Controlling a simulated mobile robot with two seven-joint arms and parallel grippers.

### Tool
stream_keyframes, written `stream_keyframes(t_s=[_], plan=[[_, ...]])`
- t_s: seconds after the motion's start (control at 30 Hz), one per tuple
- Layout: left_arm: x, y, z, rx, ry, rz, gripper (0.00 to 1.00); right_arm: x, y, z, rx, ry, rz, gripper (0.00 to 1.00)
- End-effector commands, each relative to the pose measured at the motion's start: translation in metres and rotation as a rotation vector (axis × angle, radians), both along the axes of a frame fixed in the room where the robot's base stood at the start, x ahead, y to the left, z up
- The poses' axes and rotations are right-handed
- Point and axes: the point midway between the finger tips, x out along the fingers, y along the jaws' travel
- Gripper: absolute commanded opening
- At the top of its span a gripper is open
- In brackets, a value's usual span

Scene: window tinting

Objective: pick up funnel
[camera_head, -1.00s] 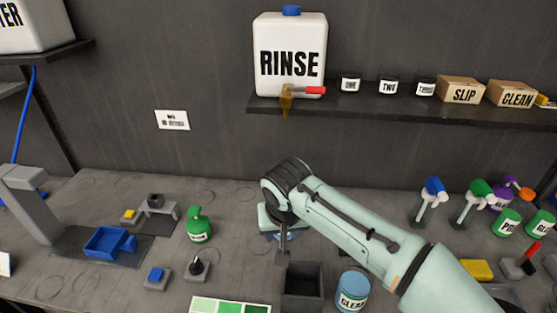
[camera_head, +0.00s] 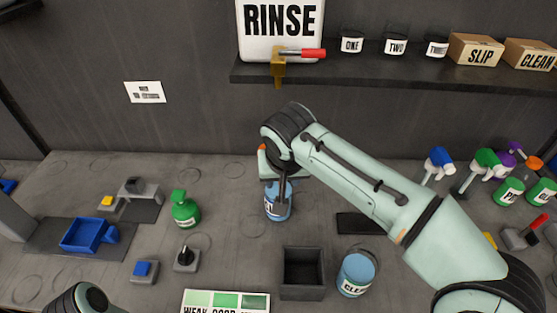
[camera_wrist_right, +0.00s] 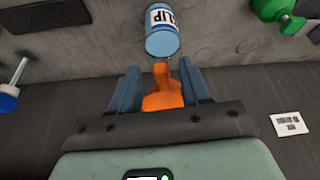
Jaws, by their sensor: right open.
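An orange funnel-like piece (camera_wrist_right: 163,92) shows in the right wrist view, its narrow end toward a blue SLIP container (camera_wrist_right: 162,32). It lies between the two blue fingers of my right gripper (camera_wrist_right: 165,85). The fingers are apart, with gaps visible beside the orange piece. In the head view only a small orange bit (camera_head: 262,147) shows beside my right wrist; the rest is hidden. My right gripper (camera_head: 283,190) points down in front of the blue container (camera_head: 279,207). My left gripper is out of view.
An open dark box (camera_head: 303,270) and a blue CLEAN container (camera_head: 356,273) stand in front. A green bottle (camera_head: 185,209) and blue tray (camera_head: 88,234) are left. Spray bottles (camera_head: 437,163) stand right. The shelf (camera_head: 380,70) with the RINSE jug (camera_head: 281,25) is behind.

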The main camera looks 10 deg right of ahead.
Motion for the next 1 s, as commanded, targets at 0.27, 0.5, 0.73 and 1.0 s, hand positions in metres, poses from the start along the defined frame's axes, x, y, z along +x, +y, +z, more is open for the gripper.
stream_keyframes(t_s=[0.27,0.5,0.73,1.0], plan=[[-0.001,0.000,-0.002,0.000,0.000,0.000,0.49,0.016,-0.003,-0.037,-0.002,0.002,-0.001,0.47],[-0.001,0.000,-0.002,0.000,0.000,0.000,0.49,0.020,-0.003,-0.046,0.000,0.000,0.000,0.47],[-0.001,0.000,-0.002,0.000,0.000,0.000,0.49,0.020,-0.003,-0.045,0.000,0.000,0.000,0.08],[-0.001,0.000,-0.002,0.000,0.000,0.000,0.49,0.020,-0.003,-0.045,0.000,-0.001,0.000,0.00]])
